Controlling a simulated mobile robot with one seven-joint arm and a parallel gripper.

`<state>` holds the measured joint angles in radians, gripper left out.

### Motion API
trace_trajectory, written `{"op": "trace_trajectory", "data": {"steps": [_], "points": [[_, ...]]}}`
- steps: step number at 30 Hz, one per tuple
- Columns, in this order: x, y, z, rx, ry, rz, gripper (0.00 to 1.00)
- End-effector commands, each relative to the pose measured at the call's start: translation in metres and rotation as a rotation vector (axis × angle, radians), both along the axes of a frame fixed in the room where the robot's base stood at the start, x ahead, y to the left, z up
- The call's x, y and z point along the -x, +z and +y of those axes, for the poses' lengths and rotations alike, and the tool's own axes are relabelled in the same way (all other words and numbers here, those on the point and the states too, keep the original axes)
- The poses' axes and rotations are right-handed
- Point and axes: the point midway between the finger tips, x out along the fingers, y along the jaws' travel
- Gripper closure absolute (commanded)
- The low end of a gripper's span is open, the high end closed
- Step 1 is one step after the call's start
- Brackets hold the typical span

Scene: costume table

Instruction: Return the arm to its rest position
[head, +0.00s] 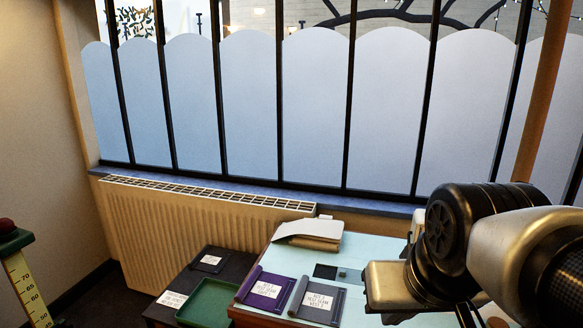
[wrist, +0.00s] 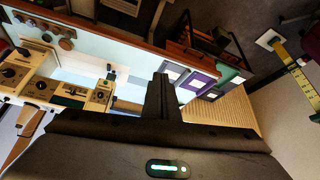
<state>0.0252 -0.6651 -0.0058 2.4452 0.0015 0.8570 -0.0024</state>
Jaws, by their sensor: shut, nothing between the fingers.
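My gripper (wrist: 160,82) shows in the wrist view, with its dark fingers together and nothing between them. In the head view my arm is at the right, bent above the right part of the table (head: 345,255). Its links hide that end of the tabletop, and I cannot make out the fingertips there. In the wrist view the gripper is apart from the things around it.
A purple folder (head: 267,288) and a grey folder (head: 317,301) lie at the table's front left. Behind them is a beige folded item (head: 310,233). A green tray (head: 208,303) sits lower left. A radiator (head: 190,225) stands under the window. Several beige devices (wrist: 40,88) show in the wrist view.

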Motion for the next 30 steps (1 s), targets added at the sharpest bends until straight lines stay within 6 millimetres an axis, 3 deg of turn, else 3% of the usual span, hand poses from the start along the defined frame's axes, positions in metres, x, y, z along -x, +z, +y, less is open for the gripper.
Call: {"op": "trace_trajectory", "data": {"steps": [3,5,14,21,25,30], "points": [[0.030,-0.009,0.009,0.005,0.032,0.009,1.00],[0.028,0.016,0.009,0.004,0.029,0.013,1.00],[0.027,0.085,0.008,0.004,0.029,0.014,1.00],[0.027,0.156,0.008,0.003,0.028,0.013,1.00],[0.027,0.172,0.008,0.003,0.028,0.014,1.00],[0.027,0.173,0.008,0.003,0.028,0.013,1.00]]}}
